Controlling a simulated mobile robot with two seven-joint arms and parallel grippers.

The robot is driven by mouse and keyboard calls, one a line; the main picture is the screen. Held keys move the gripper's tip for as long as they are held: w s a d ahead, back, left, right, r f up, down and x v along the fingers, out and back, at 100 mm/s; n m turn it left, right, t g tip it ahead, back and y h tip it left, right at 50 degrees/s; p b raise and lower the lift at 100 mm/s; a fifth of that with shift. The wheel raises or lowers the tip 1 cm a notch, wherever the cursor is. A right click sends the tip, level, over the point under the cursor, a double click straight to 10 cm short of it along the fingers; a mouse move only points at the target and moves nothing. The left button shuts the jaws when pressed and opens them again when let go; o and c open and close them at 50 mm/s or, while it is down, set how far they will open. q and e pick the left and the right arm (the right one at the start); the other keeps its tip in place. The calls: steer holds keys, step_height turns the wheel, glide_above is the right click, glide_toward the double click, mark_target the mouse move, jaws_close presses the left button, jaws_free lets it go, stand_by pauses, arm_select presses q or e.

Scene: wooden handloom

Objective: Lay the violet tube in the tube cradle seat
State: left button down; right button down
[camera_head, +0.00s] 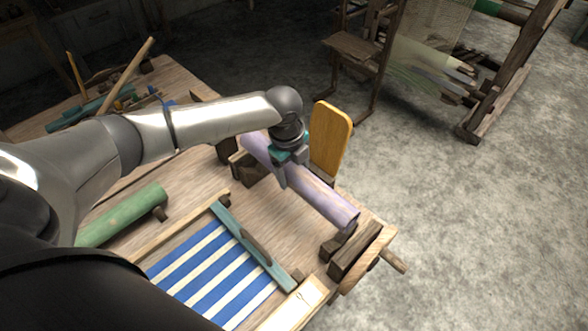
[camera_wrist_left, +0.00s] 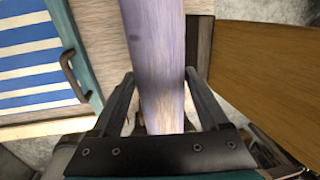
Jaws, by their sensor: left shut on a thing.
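The violet tube (camera_head: 322,196) lies lengthwise over the tube cradle at the bench's right edge. It runs vertically through the left wrist view (camera_wrist_left: 156,60). My left gripper (camera_head: 281,176) reaches down onto the tube away from its near end. Its fingers (camera_wrist_left: 160,78) stand on both sides of the tube and are shut on it. Dark wooden blocks of the cradle (camera_head: 334,246) show under the tube's near end, with another block beside its far part. Whether the tube touches the seat I cannot tell. My right gripper is not in view.
A yellow upright board (camera_head: 330,140) stands close behind the tube. A teal-edged frame with blue-and-white striped cloth (camera_head: 210,268) lies left of it. A green tube (camera_head: 125,216) lies farther left. Sticks and tools sit on the back bench; a loom stands beyond.

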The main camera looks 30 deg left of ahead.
arm_select(q)
steer(key=shift+f+b, duration=2.35)
steer(key=shift+b, duration=0.1)
steer(key=shift+w+f+b, duration=0.1)
steer(key=shift+f+b, duration=0.55)
steer(key=shift+f, duration=1.2)
jaws_free()
steer(key=r+p, duration=0.1)
steer(key=r, duration=0.4)
steer(key=s+r, duration=0.1)
steer(key=r, duration=0.4)
steer(key=s+r+p, duration=0.1)
steer(key=r, duration=0.4)
steer(key=shift+a+r+p, duration=0.1)
steer(key=shift+a+p, duration=0.25)
steer(key=shift+d, duration=0.1)
